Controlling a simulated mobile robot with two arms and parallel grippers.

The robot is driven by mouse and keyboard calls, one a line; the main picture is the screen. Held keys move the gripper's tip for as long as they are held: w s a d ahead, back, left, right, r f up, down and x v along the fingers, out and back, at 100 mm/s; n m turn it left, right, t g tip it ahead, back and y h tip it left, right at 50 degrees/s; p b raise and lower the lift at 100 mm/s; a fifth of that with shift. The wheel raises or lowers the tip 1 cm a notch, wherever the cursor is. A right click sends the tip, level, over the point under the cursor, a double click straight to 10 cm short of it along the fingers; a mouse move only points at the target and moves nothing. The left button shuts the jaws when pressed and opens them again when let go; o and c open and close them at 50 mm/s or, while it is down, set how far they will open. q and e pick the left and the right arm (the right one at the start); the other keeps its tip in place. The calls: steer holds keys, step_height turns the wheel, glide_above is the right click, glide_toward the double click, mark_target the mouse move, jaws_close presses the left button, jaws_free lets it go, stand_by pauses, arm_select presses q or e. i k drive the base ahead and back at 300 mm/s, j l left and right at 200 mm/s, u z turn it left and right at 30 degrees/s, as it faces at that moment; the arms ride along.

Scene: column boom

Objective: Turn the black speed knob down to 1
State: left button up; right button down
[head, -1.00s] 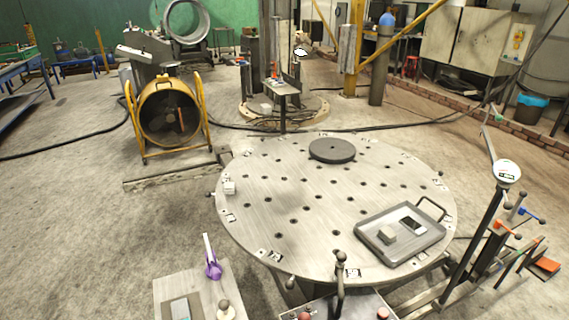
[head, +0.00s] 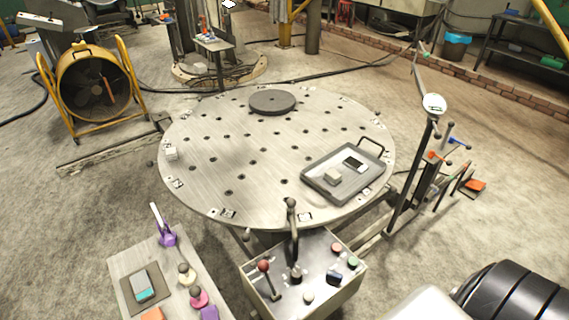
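The grey control box (head: 253,268) stands at the bottom middle of the head view, in front of the round table. A small black knob (head: 296,274) sits on its sloped top, behind a white button and near the foot of a tall black-handled lever (head: 292,225). I take it to be the speed knob; its pointer and numbers are too small to read. A dark blue-black control (head: 334,277) sits to its right.
The round table (head: 230,150) carries a tray (head: 318,185) and a dark disc (head: 272,101). A side table (head: 130,263) with coloured handles stands left. A post with a gauge (head: 434,104) stands right.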

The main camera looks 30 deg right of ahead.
mark_target(296, 276)
steer(key=z, duration=1.1)
